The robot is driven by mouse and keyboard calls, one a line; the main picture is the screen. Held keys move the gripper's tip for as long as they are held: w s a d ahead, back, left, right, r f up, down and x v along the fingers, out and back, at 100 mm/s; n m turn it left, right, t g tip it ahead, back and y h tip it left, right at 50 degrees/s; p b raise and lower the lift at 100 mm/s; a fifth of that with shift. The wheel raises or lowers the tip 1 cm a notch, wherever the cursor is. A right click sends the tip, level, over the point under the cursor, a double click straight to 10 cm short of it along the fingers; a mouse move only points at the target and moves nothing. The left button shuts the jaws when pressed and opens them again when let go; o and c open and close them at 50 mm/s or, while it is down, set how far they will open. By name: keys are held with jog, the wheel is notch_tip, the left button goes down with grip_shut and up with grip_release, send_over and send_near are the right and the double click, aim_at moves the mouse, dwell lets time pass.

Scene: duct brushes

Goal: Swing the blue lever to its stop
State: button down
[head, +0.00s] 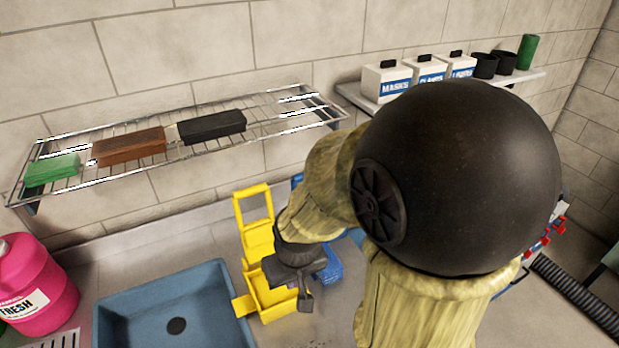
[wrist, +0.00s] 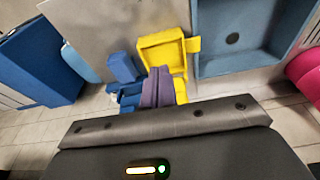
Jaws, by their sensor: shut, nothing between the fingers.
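My gripper (head: 304,298) is shut and empty, low over a yellow wringer-like unit (head: 257,240) beside the sink. In the wrist view my shut fingers (wrist: 160,78) overlap the near part of the yellow unit (wrist: 163,50). Small blue parts (head: 331,268) show just right of my gripper; in the wrist view blue blocks (wrist: 124,68) sit left of the fingers. I cannot tell which blue part is the lever, or whether the fingers touch one. My arm hides much of the area right of the gripper in the head view.
A blue sink (head: 125,305) lies left of the yellow unit, with a pink jug (head: 38,285) beyond it. A wire rack (head: 75,185) holding several brushes or blocks is on the wall above. A shelf (head: 530,78) with white boxes is at upper right. A ribbed hose (head: 580,298) lies lower right.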

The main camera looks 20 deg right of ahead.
jog(key=w+d+r+m+t+p, duration=0.2)
jog(key=w+d+r+m+t, duration=0.1)
jog(key=w+d+m, duration=0.4)
jog(key=w+d+r+m+t+p, duration=0.3)
jog(key=w+d+m+t, duration=0.3)
jog(key=d+m, duration=0.4)
jog(key=shift+w+d+r+m, duration=0.3)
jog(key=shift+w+d+r, duration=0.3)
jog(key=shift+w, duration=0.15)
jog(key=shift+w+f, duration=0.1)
jog(key=shift+f, duration=0.05)
jog(key=p+x, duration=0.3)
jog(key=x, duration=1)
jog(key=shift+w+a+r, duration=0.15)
jog(key=shift+w+r, duration=0.1)
jog(key=shift+w, duration=0.3)
jog(key=shift+a, duration=0.1)
